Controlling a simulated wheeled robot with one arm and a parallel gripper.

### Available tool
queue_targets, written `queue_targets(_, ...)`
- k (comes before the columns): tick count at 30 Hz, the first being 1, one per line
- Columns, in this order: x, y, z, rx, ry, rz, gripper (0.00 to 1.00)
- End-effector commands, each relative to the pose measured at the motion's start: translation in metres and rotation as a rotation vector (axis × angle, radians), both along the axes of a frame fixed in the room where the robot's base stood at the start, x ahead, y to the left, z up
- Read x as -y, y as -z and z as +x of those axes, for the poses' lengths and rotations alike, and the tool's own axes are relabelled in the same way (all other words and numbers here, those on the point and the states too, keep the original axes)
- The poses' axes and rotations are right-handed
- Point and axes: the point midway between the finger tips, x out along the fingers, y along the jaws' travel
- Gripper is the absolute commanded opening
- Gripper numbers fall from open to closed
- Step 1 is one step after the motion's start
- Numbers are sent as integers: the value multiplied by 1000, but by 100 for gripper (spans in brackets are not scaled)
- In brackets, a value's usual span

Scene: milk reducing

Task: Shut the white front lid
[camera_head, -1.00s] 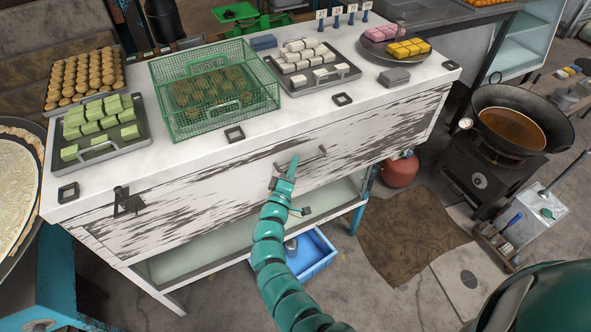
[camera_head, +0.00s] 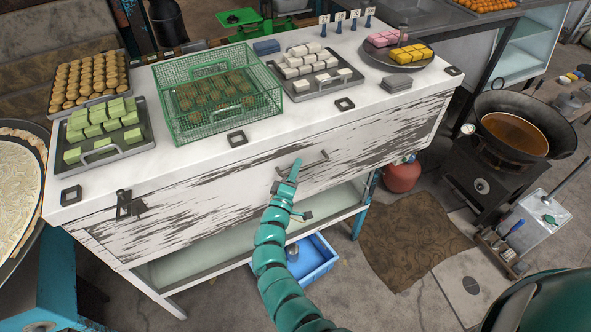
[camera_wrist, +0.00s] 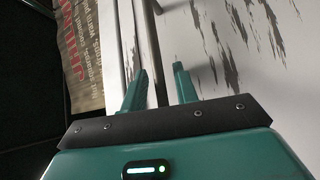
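The white front lid (camera_head: 225,195) is the long panel with worn, dark-streaked paint along the front of the white counter (camera_head: 195,155). It lies close under the counter's top edge; I cannot tell whether a gap is left. A thin metal handle (camera_head: 316,164) is on its face. My gripper (camera_head: 293,172) is in front of the lid, just left of the handle. In the wrist view my gripper (camera_wrist: 160,88) has its two green fingers apart, close to the white streaked surface (camera_wrist: 255,65). A metal bar (camera_wrist: 148,45) runs near the left finger. Contact is unclear.
A dark latch (camera_head: 128,205) is at the lid's left end. An open shelf and a blue crate (camera_head: 313,262) are below. Trays of food and a green wire basket (camera_head: 212,95) stand on the counter. A wok (camera_head: 523,130) on a stove is to the right.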

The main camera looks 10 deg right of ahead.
Motion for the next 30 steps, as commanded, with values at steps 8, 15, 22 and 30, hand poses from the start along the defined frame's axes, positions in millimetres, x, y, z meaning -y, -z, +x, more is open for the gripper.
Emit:
queue_targets(8,-7,6,-12,-2,0,3,33)
queue_targets(15,-22,16,-45,-2,0,2,33)
queue_targets(22,-40,25,-83,-4,0,2,33)
queue_targets(30,-64,36,-129,-3,-2,2,33)
